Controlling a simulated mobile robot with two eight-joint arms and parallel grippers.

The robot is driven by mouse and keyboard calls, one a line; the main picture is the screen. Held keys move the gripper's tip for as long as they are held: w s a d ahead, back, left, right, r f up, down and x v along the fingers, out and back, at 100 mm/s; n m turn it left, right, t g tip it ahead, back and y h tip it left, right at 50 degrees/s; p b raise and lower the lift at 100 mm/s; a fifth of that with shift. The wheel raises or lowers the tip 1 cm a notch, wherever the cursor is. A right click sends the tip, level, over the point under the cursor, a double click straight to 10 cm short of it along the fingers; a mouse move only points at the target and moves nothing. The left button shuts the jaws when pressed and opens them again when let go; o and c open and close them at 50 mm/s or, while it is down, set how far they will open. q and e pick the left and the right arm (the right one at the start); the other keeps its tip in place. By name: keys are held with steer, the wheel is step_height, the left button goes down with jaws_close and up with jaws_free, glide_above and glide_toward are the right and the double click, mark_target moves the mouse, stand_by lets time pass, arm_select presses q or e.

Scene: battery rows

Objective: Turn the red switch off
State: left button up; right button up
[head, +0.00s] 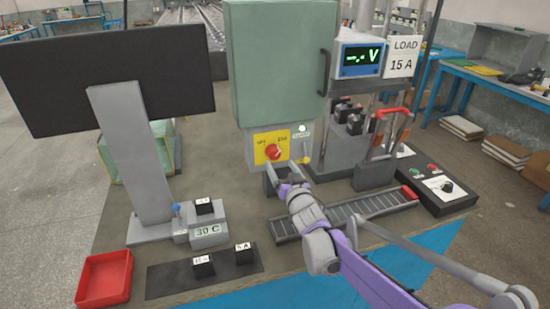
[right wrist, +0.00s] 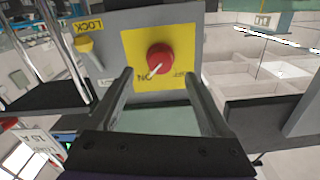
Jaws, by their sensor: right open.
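The red switch (head: 272,152) is a round knob on a yellow plate (head: 263,139) on the front of the grey-green cabinet (head: 275,60). In the right wrist view, turned upside down, the switch (right wrist: 160,57) has a white mark pointing toward the ON label. My right gripper (head: 283,174) is just in front of and below the switch. In the right wrist view the gripper (right wrist: 156,72) is open, its fingers spread on either side below the knob, with nothing between them. No contact with the knob can be made out. My left gripper is out of view.
A yellow lock piece (head: 306,160) sits right of the switch, below a lit lamp (head: 302,128). A slotted rail (head: 350,212) lies in front. A monitor (head: 110,80) and red tray (head: 104,278) are left. A black control box (head: 440,190) is right.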

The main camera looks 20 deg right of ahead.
mark_target(275, 156)
steer(key=w, duration=0.5)
steer(key=shift+w+a, duration=0.15)
steer(key=shift+w, duration=0.2)
jaws_close()
